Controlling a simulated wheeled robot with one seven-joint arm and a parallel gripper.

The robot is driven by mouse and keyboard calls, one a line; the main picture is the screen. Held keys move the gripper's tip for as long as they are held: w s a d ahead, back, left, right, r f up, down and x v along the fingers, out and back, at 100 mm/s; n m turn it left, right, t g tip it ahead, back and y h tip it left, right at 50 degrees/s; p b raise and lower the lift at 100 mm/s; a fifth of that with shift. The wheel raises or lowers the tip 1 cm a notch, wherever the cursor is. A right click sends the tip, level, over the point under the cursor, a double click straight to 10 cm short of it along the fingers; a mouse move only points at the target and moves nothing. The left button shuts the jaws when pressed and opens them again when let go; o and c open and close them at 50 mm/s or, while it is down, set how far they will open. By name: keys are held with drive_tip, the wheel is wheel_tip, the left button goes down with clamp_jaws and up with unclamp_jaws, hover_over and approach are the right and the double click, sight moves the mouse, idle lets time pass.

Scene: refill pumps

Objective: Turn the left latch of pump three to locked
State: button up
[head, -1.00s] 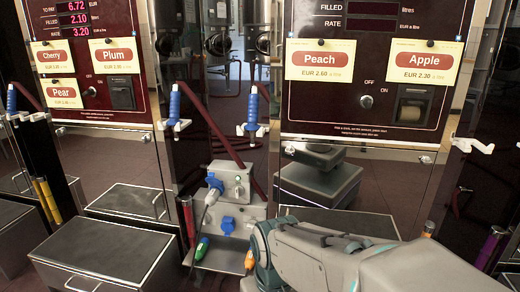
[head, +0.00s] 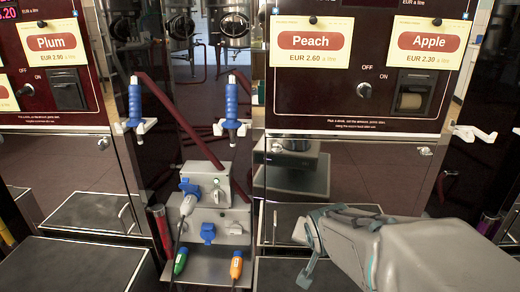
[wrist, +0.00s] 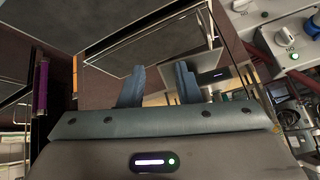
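The pump with the Peach and Apple signs has a front panel (head: 350,172). Small silvery latches sit at its upper corners: the left latch (head: 277,148) and the right latch (head: 425,151). The latch's exact angle is too small to read. No pump number is legible. My gripper (head: 309,255) is low in front of that panel, below and right of the left latch and apart from it. In the wrist view my gripper (wrist: 158,78) shows two blue-grey fingers spread apart with nothing between them.
A grey socket box (head: 208,208) with blue plugs stands left of the panel, with green and orange plugs (head: 236,266) below. Blue-handled nozzles (head: 231,104) hang above. A white nozzle holder (head: 473,133) sticks out at right. A dark step box (head: 75,265) is at lower left.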

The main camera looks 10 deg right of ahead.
sight(282, 149)
drive_tip(key=w+a+r+m+t+y, duration=0.1)
drive_tip(key=w+r+m+t+y, duration=0.4)
drive_tip(key=w+r+m+t, duration=0.5)
drive_tip(key=shift+n+t, duration=0.3)
drive_tip(key=shift+n, duration=0.1)
drive_tip(key=w+a+p, duration=0.1)
drive_tip(key=w, duration=0.3)
drive_tip(key=w+a+p, duration=0.1)
drive_tip(key=w+p, duration=0.1)
drive_tip(key=w, duration=0.1)
drive_tip(key=w+a+p, duration=0.1)
drive_tip(key=w, duration=0.3)
drive_tip(key=shift+w+r, duration=0.3)
drive_tip(key=shift+w, duration=0.05)
drive_tip(key=shift+w+r, duration=0.1)
drive_tip(key=shift+w, duration=0.55)
clamp_jaws()
